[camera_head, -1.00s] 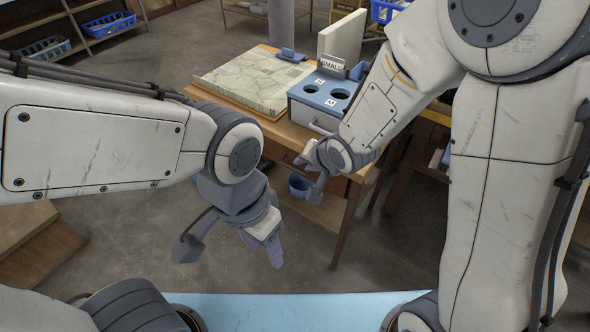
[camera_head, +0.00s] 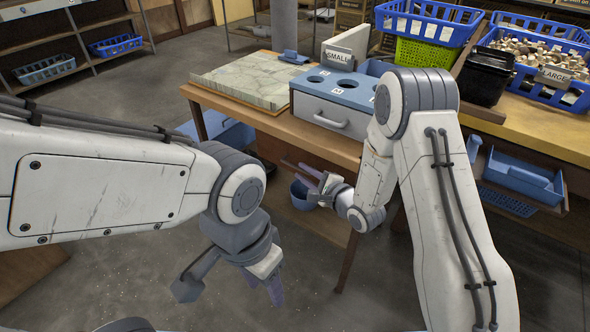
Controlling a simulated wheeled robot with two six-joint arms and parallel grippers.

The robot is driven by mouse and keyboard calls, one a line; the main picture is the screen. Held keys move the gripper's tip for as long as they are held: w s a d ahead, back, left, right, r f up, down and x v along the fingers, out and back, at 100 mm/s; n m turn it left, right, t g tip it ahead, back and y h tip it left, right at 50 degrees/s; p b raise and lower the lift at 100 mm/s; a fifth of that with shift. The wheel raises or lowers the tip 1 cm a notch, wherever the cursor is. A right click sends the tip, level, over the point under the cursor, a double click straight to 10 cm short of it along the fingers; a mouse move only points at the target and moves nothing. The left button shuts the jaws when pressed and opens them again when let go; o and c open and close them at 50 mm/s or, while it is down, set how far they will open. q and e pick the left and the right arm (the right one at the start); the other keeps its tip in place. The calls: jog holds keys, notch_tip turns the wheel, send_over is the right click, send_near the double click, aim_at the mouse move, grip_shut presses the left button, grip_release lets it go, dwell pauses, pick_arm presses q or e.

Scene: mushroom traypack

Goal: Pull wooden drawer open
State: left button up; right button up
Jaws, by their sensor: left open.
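The wooden drawer (camera_head: 275,152) is in the front of the wooden table, just below the tabletop. Its front is partly hidden by my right gripper, so I cannot tell exactly how far it stands out. My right gripper (camera_head: 312,183) is at the drawer front, with its pale purple fingers close to the handle area. Whether they are closed on the handle is too small to tell. My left gripper (camera_head: 272,287) is open and empty, pointing down over the floor in front of the table, apart from the drawer.
A grey-blue sorting box (camera_head: 335,118) with round holes and a map-like board (camera_head: 245,78) sit on the tabletop. A blue bucket (camera_head: 302,194) stands below the drawer. A bench at right holds crates, one blue crate (camera_head: 535,85) with mushrooms. The floor in front is open.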

aim_at(297, 168)
jog(key=shift+b+x, duration=0.3)
jog(key=shift+x, duration=2.05)
jog(key=shift+c, duration=0.3)
grip_shut()
